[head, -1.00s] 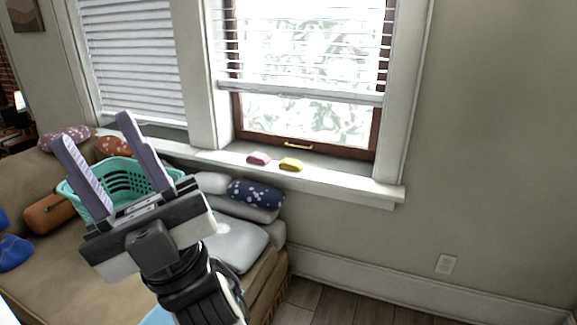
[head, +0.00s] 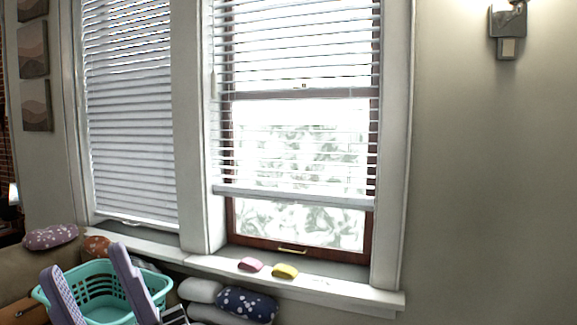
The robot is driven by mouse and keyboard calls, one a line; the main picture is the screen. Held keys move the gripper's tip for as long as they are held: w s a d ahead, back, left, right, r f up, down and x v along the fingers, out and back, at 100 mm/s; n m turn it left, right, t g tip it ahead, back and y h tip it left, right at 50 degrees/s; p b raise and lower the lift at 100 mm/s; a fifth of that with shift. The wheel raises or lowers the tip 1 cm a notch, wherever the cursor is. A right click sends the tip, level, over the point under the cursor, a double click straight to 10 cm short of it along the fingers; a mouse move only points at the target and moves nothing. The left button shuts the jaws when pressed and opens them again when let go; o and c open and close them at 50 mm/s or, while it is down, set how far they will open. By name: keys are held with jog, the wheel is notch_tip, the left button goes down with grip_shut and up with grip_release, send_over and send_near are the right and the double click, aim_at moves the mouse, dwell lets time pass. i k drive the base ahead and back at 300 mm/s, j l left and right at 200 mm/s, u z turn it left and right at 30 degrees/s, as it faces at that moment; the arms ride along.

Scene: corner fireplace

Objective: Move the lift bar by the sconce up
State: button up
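The right-hand window, on the sconce side, has a white blind hanging partway down. Its pale bottom bar (head: 292,196) runs level across the window, with bare glass below. The wall sconce (head: 508,20) is at the upper right, cut off by the top edge. A small brass handle (head: 291,250) sits on the window's dark lower frame. My gripper (head: 88,258) is at the lower left in front of a teal basket, its two purple-grey fingers wide apart with nothing held. It is well left of and below the bar. Its body is mostly out of view.
The left window's blind (head: 130,120) hangs nearly to its sill. A pink item (head: 250,264) and a yellow item (head: 285,271) lie on the sill (head: 350,293). The teal basket (head: 110,315) and cushions (head: 247,304) stand below.

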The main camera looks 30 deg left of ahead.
aim_at(363, 207)
jog(key=i+u, duration=0.1)
jog(key=i, duration=0.45)
jog(key=i+u, duration=0.15)
jog(key=i, duration=0.4)
jog(key=i+l+u, duration=0.1)
jog(key=i, duration=0.4)
jog(key=i+l+u, duration=0.15)
jog(key=i, duration=0.4)
